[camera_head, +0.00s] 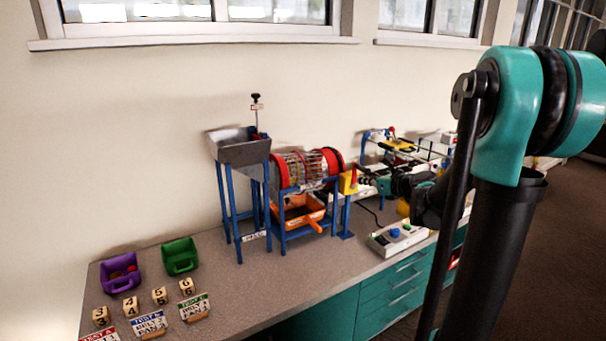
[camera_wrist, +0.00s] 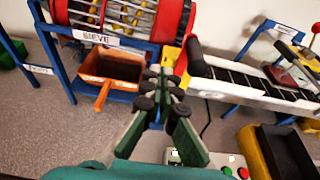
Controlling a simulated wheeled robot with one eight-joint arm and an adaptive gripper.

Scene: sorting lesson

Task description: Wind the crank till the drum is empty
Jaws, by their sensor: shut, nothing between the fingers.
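The sieve drum (camera_head: 308,166) with red end rings and wire mesh lies sideways in a blue frame on the bench. In the wrist view the drum (camera_wrist: 128,12) shows several yellow pieces behind its bars. A yellow block with a red part, apparently the crank (camera_head: 348,183), sits at the drum's right end; in the wrist view it is mostly hidden behind my fingers. My gripper (camera_wrist: 165,88) is shut and empty, in front of the drum's right end. In the head view my gripper (camera_head: 369,186) is small and close to the crank; I cannot tell whether they touch.
An orange tray (camera_wrist: 82,68) with a front handle sits under the drum. A grey hopper (camera_head: 238,150) stands left, a conveyor (camera_wrist: 240,82) right. A button box (camera_head: 380,243) is near the bench front. Purple (camera_head: 111,284) and green bins (camera_head: 180,264) stand left.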

